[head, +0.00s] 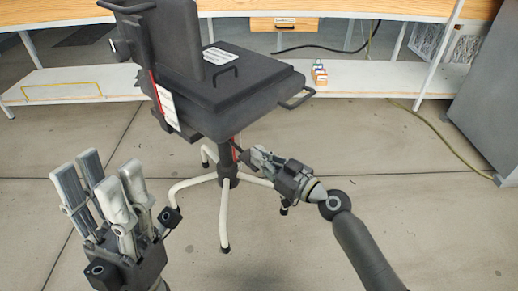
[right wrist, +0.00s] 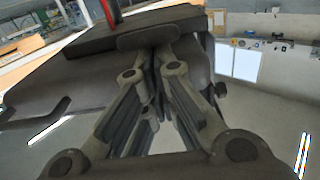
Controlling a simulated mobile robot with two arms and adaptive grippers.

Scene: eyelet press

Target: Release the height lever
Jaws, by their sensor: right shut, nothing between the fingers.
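The eyelet press (head: 250,92) is a dark block with a flat top on a central post. A short dark lever (head: 240,150) seems to show under its body, beside a red part of the post; its outline is hard to make out. My right gripper (head: 258,155) is shut and empty, its tips beside that lever under the press. In the right wrist view its fingers (right wrist: 150,52) close together just under the dark underside of the press (right wrist: 75,85); whether they touch the lever cannot be told. My left gripper (head: 100,180) is open and empty, at lower left.
The press stands on white splayed legs (head: 223,220) on a bare tiled floor. A dark looped handle (head: 298,98) sticks out at its right. Behind are a white shelf (head: 370,78) with small coloured items (head: 319,73) and a wooden bench. A grey cabinet (head: 490,105) stands at right.

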